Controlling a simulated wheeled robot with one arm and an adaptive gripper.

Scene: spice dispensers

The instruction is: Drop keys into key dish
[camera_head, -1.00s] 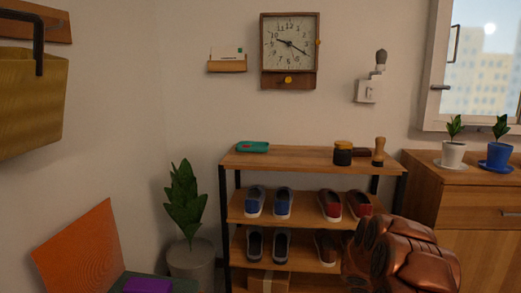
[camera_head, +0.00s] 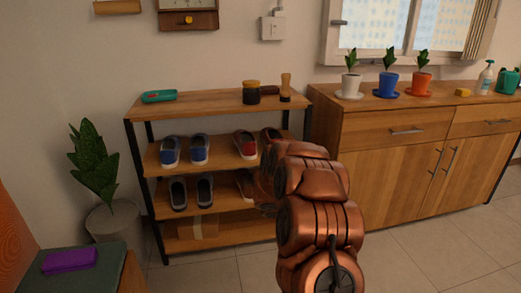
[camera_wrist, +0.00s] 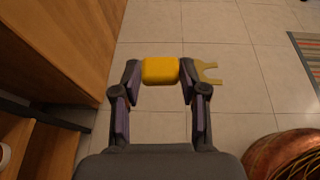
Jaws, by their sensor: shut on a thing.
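My gripper (camera_wrist: 160,78) shows in the wrist view and is shut on the keys. A yellow block (camera_wrist: 160,70) sits between the fingertips, with a flat brass-coloured notched piece (camera_wrist: 208,72) sticking out to the right. They are held above the tiled floor. In the head view my copper arm hides the gripper. A shallow teal dish (camera_head: 159,96), apparently the key dish, lies at the left end of the shoe rack's top, with a small red mark on it. The wrist view does not show the dish.
The shoe rack (camera_head: 205,103) holds several shoes, a dark jar (camera_head: 251,93) and a brush (camera_head: 286,88). A wooden cabinet (camera_head: 395,121) with potted plants stands right of it. A floor plant (camera_head: 93,160) stands left. A purple item (camera_head: 70,260) lies nearby. Floor at right is clear.

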